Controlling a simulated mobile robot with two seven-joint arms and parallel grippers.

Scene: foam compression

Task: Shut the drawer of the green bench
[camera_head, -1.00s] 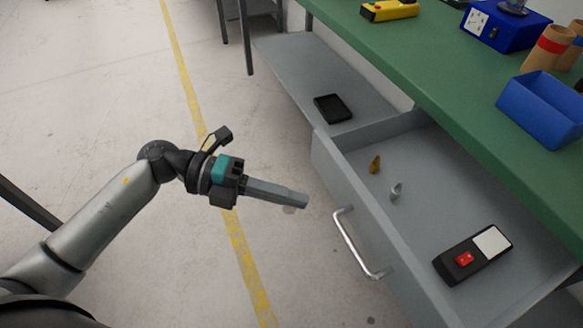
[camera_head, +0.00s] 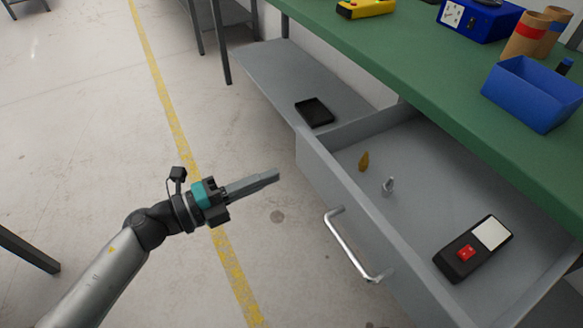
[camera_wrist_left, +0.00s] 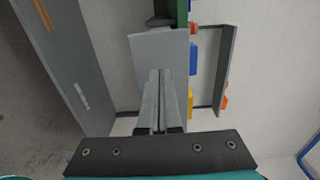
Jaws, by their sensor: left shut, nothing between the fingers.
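The green bench (camera_head: 420,70) runs along the right of the head view. Its grey drawer (camera_head: 318,160) stands pulled out, with a metal bar handle (camera_head: 349,248) on its front. My right gripper is out of view.
A blue bin (camera_head: 533,95), a blue box (camera_head: 480,18) and a yellow device (camera_head: 366,7) stand on the bench top. A black tray (camera_head: 315,112) lies on the grey lower shelf (camera_head: 270,65). The floor left of the drawer is clear.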

